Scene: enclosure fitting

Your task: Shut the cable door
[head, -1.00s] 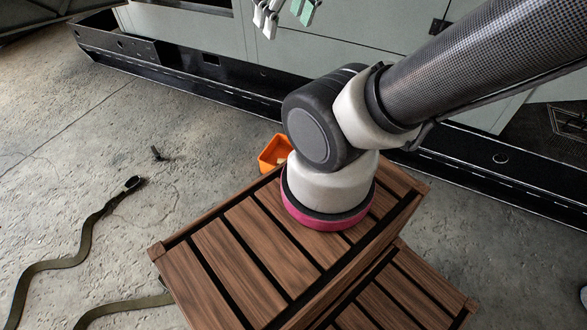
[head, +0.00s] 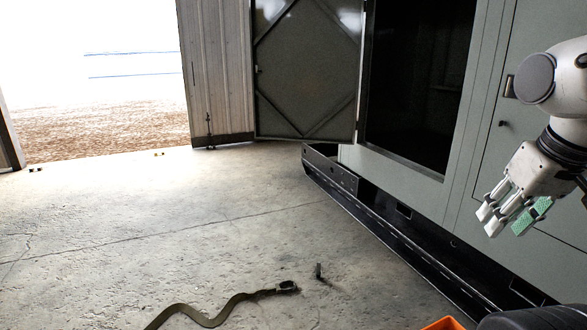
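A grey-green door (head: 305,75) with diagonal bracing stands swung wide open at the left end of the large enclosure (head: 400,185) in the head view. I take it to be the cable door; no label shows. The dark opening (head: 415,75) is uncovered to its right. My gripper (head: 511,224) is at the right, in front of the enclosure's closed panels and well away from the open door. Its white fingers and green pads are spread apart, with nothing seen between them.
A black base rail (head: 370,215) runs along the enclosure's foot. A strap (head: 215,318) and a small dark object (head: 319,271) lie on the concrete. An orange bin (head: 443,324) shows at the bottom edge. The floor before the door is clear.

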